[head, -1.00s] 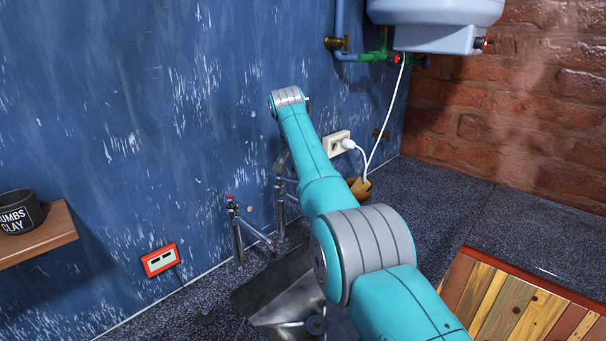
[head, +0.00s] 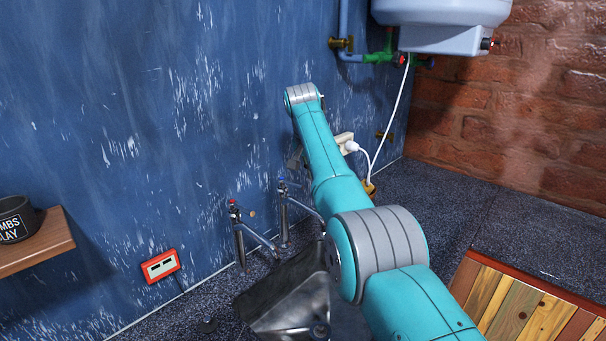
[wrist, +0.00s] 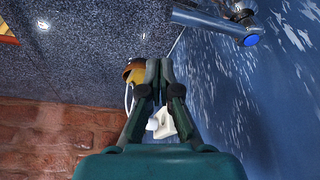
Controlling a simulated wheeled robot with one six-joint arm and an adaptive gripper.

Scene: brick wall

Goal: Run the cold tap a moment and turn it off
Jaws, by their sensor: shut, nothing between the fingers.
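The cold tap (head: 284,212), with a blue marker on top, stands by the blue wall at the sink. In the wrist view, its metal body and blue cap (wrist: 251,40) show at the upper right. The red-marked tap (head: 238,235) stands to its left. My gripper (wrist: 160,62) is shut and empty, with a gap in the picture between its fingertips and the cold tap. In the head view, only a dark bit of it shows beside my arm, above the cold tap. I cannot make out running water at the spout.
The metal sink (head: 290,295) lies below the taps, partly hidden by my arm. A wall socket with a white plug (head: 350,146) and an orange-yellow object (wrist: 133,72) are close to my gripper. A water heater (head: 440,25) hangs at the upper right.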

